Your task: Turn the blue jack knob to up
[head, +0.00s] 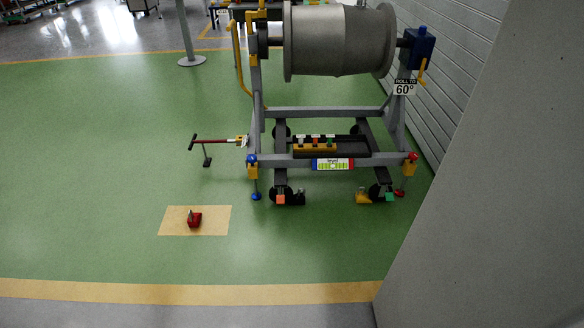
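The blue jack knob (252,158) sits on top of a yellow jack at the front left corner post of the grey engine stand (320,113). A blue foot pad (256,197) shows below it, at floor level. Whether the knob is set to up or down is too small to tell. A red jack knob (413,157) sits at the front right corner, with a red foot (399,194) below. A level gauge (333,164) with a green-yellow window is on the front beam between them. Neither of my grippers is in view.
A red chock-like object (194,220) lies on a tan floor patch (218,226). A red tow bar (215,141) sticks out left of the stand. A large grey wall (480,230) blocks the right foreground. Green floor (110,150) at left is free.

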